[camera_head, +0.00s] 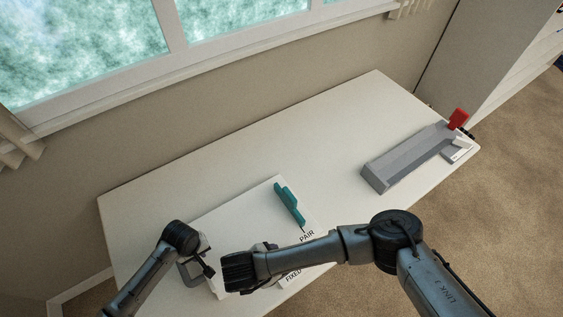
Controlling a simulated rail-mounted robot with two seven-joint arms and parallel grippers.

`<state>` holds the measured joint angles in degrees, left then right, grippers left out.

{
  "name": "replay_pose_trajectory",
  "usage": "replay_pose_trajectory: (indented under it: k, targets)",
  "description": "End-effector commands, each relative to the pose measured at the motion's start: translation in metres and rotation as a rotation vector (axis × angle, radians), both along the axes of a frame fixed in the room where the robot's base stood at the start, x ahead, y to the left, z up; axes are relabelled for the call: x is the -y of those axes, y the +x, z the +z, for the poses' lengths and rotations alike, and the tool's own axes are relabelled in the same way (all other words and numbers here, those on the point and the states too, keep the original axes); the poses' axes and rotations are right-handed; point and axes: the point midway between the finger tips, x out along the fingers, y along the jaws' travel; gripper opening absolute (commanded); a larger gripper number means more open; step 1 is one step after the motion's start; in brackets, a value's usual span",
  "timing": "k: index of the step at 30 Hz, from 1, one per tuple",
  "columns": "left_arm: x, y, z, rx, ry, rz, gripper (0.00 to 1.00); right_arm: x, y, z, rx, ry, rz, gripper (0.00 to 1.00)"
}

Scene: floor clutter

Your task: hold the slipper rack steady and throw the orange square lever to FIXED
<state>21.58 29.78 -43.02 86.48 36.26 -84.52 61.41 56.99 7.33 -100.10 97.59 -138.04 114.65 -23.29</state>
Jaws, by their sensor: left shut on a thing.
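The slipper rack appears as a white board (240,207) on the table, with a teal upright piece (289,203) and the word PAIR near its right edge. A FIXED label (291,279) shows at its front, partly covered by my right arm. My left gripper (207,267) is at the board's left front, shut on what looks like a grey handle (187,275). My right gripper (240,272) is over the board's front, close to the left one; its fingers are hidden by its own wrist. I see no orange square lever; the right arm covers that area.
A grey trough (408,157) with a red upright tab (458,119) and a small white label stands at the table's right end. The white table (330,125) is clear between it and the board. A window and wall are behind; carpet lies right.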

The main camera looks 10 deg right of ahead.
Motion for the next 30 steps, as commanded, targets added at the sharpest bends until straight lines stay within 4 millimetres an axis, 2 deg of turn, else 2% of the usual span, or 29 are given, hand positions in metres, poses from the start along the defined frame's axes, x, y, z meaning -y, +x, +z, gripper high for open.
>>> replay_pose_trajectory:
  k: [14,15,23,30]
  targets:
    - [-0.0001,0.0004,0.0004,0.001,0.000,0.000,0.00,0.0001,0.0000,-0.0001,0.000,0.000,0.000,0.62]
    - [-0.0001,0.0004,0.0004,0.001,0.000,0.000,0.19,0.0001,0.0000,-0.0001,0.000,0.000,0.000,0.62]
    - [-0.0001,0.0002,0.0002,0.000,0.000,0.000,0.43,0.0001,0.0000,-0.0001,0.000,0.000,0.000,0.62]
    - [0.0000,0.0001,0.0006,0.000,0.000,0.000,0.45,0.0001,0.0000,-0.0001,0.000,0.000,0.000,0.62]
